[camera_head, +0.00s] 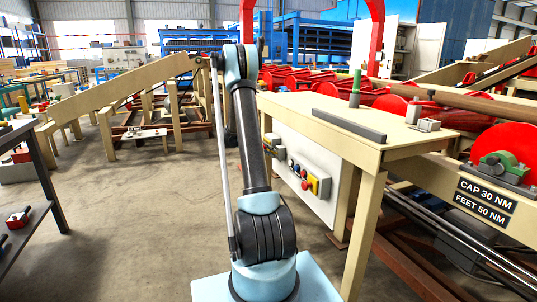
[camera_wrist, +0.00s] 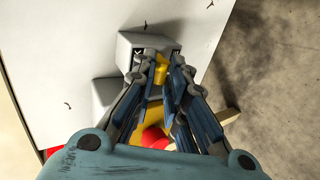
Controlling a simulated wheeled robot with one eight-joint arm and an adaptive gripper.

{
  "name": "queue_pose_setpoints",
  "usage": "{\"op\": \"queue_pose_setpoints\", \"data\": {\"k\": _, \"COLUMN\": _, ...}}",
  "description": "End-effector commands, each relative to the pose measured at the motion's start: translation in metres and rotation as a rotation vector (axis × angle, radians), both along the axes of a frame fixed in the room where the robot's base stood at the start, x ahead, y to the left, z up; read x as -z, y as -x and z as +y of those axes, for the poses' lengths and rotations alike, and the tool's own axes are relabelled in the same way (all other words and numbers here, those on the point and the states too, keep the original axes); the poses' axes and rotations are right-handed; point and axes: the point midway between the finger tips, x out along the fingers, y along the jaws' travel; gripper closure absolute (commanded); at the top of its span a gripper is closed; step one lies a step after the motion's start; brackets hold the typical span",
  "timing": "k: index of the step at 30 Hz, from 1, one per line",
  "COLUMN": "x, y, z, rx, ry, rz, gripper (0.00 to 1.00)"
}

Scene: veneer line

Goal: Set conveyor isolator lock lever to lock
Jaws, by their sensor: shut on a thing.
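A yellow lever (camera_wrist: 160,73), which looks like the isolator lock lever, shows in the wrist view between my fingertips. It sits at a grey housing (camera_wrist: 138,44) on a white panel (camera_wrist: 75,45). My gripper (camera_wrist: 161,66) is shut on this lever, its fingers reaching in front of the housing. The fingers hide part of the lever, and I cannot read its lock marking.
A red button (camera_wrist: 155,138) on a yellow box lies close below my fingers; the box also shows in the head view (camera_head: 325,187). A second grey housing (camera_wrist: 105,95) is beside them. The beige bench (camera_head: 290,104) overhangs the cabinet. Open floor (camera_head: 130,215) lies left of my arm.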

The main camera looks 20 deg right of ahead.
Motion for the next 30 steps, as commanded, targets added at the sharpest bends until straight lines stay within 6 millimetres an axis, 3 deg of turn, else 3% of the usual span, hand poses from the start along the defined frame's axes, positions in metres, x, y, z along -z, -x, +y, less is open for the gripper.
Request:
{"op": "queue_pose_setpoints", "data": {"k": 2, "x": 0.0, "y": 0.001, "z": -0.003, "rx": 0.004, "ry": 0.003, "rz": 0.0, "gripper": 1.0}}
{"op": "queue_pose_setpoints", "data": {"k": 3, "x": 0.0, "y": 0.001, "z": -0.003, "rx": 0.004, "ry": 0.003, "rz": 0.0, "gripper": 0.82}}
{"op": "queue_pose_setpoints", "data": {"k": 5, "x": 0.0, "y": 0.0, "z": -0.003, "rx": 0.004, "ry": 0.003, "rz": 0.0, "gripper": 0.69}}
{"op": "queue_pose_setpoints", "data": {"k": 6, "x": 0.0, "y": 0.0, "z": -0.003, "rx": 0.003, "ry": 0.003, "rz": -0.001, "gripper": 0.67}}
{"op": "queue_pose_setpoints", "data": {"k": 19, "x": -0.004, "y": 0.0, "z": 0.006, "rx": 0.0, "ry": 0.002, "rz": 0.0, "gripper": 0.67}}
{"op": "queue_pose_setpoints", "data": {"k": 30, "x": -0.038, "y": 0.001, "z": 0.062, "rx": -0.002, "ry": 0.002, "rz": 0.001, "gripper": 0.67}}
